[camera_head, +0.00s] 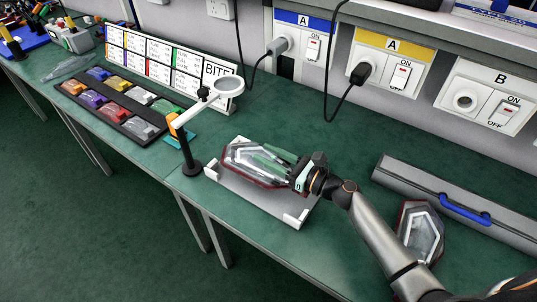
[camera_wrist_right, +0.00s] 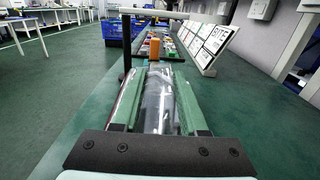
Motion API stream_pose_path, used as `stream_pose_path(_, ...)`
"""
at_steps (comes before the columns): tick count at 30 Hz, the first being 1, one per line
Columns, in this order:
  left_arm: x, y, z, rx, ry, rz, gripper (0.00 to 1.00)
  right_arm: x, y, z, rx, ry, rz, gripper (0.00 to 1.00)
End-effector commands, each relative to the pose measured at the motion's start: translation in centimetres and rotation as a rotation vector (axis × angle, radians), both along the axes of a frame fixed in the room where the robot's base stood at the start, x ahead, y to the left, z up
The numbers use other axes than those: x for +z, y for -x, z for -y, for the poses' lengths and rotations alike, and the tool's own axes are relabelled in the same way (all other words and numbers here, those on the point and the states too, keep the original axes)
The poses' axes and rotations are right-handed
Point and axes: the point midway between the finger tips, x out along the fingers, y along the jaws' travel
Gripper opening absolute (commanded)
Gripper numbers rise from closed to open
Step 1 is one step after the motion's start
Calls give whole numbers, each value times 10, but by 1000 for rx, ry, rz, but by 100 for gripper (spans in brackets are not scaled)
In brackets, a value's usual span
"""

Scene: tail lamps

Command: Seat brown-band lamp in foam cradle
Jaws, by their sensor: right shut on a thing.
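My right gripper (camera_head: 272,156) is shut on a clear tail lamp with a dark red rim (camera_head: 236,154). In the right wrist view the lamp's clear body (camera_wrist_right: 158,100) shows between the two green fingers of the gripper (camera_wrist_right: 158,85). The lamp lies lengthwise over a pale cradle (camera_head: 250,196) with raised white corners. I cannot tell whether it touches the cradle. The lamp's band colour is not clear. A second clear lamp with a dark reddish rim (camera_head: 420,236) lies on the bench at the right. My left gripper is not in view.
A black stand with a white ring arm (camera_head: 188,150) rises close by the cradle's left end. A grey case with a blue handle (camera_head: 455,200) lies at the right. A dark tray of coloured pieces (camera_head: 115,105) and a label board (camera_head: 165,65) stand at the left.

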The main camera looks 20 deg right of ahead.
Motion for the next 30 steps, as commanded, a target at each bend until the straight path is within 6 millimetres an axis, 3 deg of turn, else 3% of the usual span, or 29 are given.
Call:
stream_pose_path(28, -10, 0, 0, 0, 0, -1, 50, -11, 0, 0, 0, -2, 2, 0)
stream_pose_path(29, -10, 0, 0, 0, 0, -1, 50, -11, 0, 0, 0, -2, 2, 46)
stream_pose_path(30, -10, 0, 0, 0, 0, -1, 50, -11, 0, 0, 0, -2, 2, 50)
